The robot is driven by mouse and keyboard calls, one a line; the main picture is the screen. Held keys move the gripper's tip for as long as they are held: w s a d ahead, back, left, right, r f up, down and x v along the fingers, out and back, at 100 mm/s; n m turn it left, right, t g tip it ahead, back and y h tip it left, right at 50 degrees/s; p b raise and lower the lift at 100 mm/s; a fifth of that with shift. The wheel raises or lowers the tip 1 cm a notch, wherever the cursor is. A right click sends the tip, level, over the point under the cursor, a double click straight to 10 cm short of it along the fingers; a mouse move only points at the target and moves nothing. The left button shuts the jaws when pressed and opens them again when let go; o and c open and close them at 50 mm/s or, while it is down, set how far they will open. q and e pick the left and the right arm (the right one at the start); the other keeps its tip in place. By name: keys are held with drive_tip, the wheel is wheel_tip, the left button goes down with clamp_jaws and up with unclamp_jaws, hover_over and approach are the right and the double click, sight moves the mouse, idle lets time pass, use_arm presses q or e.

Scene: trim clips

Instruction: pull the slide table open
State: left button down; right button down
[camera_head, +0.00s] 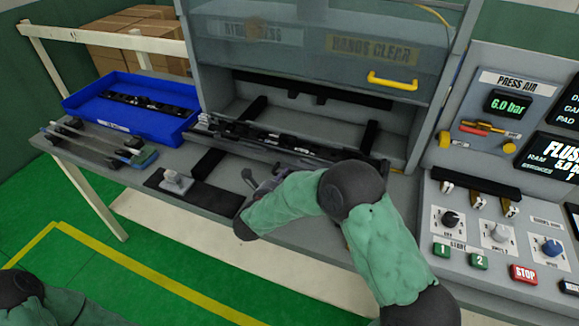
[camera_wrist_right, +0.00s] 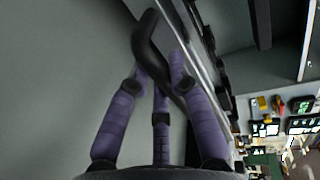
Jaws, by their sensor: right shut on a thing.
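The slide table (camera_head: 222,126) is a long, dark, low tray carrying black trim, at the mouth of the grey press cabinet in the head view. My right gripper (camera_head: 262,186) is at its front edge, partly hidden by my own arm. In the right wrist view, the purple fingers of the right gripper (camera_wrist_right: 160,75) are closed around a black curved bar handle (camera_wrist_right: 147,38). The handle sits beside the table's metal edge (camera_wrist_right: 207,65). My left gripper is outside the views; only part of my left arm shows at the lower left.
A blue bin (camera_head: 75,98) with a black trim strip stands on the left of the bench. A black pad with a grey knob-like piece (camera_head: 175,181) lies in front. The press door with a yellow handle (camera_head: 392,82) is raised. A control panel (camera_head: 470,225) stands at right.

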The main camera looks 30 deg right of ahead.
drive_tip(key=shift+f+v, duration=0.2)
drive_tip(key=shift+v, duration=0.7)
drive_tip(key=shift+f+v, duration=0.2)
drive_tip(key=shift+v, duration=0.75)
drive_tip(key=shift+f+v, duration=0.2)
drive_tip(key=shift+v, duration=0.7)
drive_tip(key=shift+s+a, duration=0.1)
drive_tip(key=c, duration=1.1)
unclamp_jaws()
drive_tip(key=v, duration=1.2)
